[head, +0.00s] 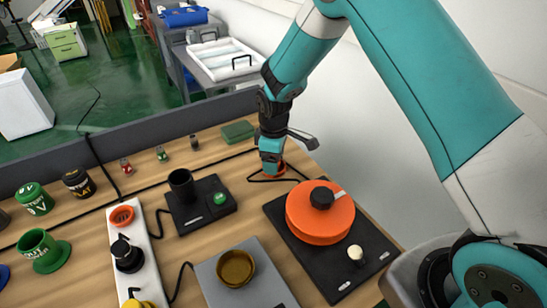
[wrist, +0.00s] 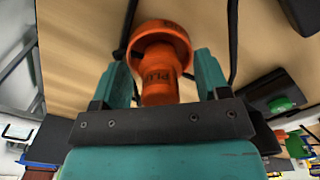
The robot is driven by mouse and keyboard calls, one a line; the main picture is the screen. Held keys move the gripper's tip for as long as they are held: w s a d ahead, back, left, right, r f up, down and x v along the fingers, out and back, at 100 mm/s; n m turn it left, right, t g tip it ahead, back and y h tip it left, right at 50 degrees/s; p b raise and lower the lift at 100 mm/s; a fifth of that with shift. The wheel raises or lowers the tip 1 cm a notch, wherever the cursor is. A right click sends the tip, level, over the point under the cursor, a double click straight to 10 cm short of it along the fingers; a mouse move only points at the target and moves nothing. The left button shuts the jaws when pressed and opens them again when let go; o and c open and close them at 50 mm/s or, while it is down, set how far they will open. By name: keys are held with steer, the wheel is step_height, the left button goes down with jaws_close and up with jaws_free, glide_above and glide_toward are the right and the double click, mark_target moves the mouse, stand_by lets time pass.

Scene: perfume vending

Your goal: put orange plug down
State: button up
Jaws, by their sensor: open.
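The orange plug (wrist: 158,62) has a wide round flange and dark lettering. In the wrist view it is between the two teal fingers of my gripper (wrist: 161,75), with visible space at its sides. In the head view my gripper (head: 271,158) points down at the back right of the wooden table, and only a little of the orange plug (head: 277,170) shows below it. The plug appears to rest on the table. A white power strip (head: 151,268) lies at the left with an orange ring socket, a black plug (head: 127,256) and a yellow plug.
An orange round device (head: 319,222) on a black base stands just in front of my gripper. A black device (head: 200,204) with a green button and a grey base with a brown bowl (head: 236,267) stand left. Black cables lie near the plug. Cups and small bottles stand farther left.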

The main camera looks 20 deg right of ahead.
step_height(320, 180, up, 12)
steer(key=shift+f+b, duration=0.2)
steer(key=shift+b, duration=0.8)
steer(key=s+a+r+m+y, duration=0.1)
steer(key=s+r, duration=0.2)
steer(key=s, duration=0.6)
steer(key=s+a+r+m+y, duration=0.1)
steer(key=s+r, duration=0.3)
steer(key=s, duration=0.6)
steer(key=s+a+r+m+y, duration=0.2)
steer(key=s+r, duration=0.2)
steer(key=s, duration=0.6)
steer(key=shift+a+r, duration=0.25)
steer(key=shift+a, duration=0.1)
